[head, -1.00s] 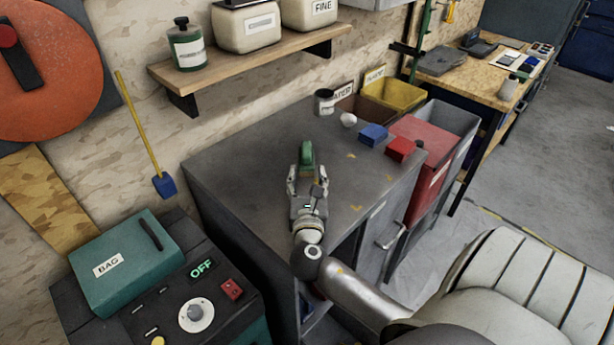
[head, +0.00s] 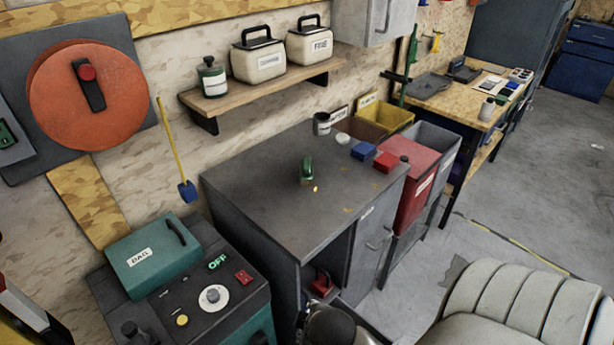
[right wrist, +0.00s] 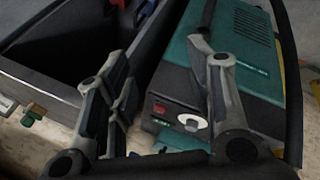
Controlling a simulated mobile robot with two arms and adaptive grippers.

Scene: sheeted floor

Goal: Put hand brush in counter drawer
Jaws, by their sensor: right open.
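A small green object, apparently the hand brush (head: 307,172), rests on the grey counter top (head: 262,190) in the head view, with no gripper touching it. The counter has an open dark compartment at its front with a red item (head: 322,284) inside, and a handled front (head: 378,238) to its right. I cannot clearly make out an open drawer. In the right wrist view my right gripper (right wrist: 155,78) is open, with nothing between its fingers. In the head view, part of my arm shows at the bottom, below the counter. My left gripper is not in view.
Blue (head: 364,151) and red (head: 387,162) blocks and a dark cup (head: 322,123) stand on the counter's far end. Bins (head: 413,192) adjoin its right. A teal machine (head: 228,297) stands at left. A shelf (head: 262,89) hangs above.

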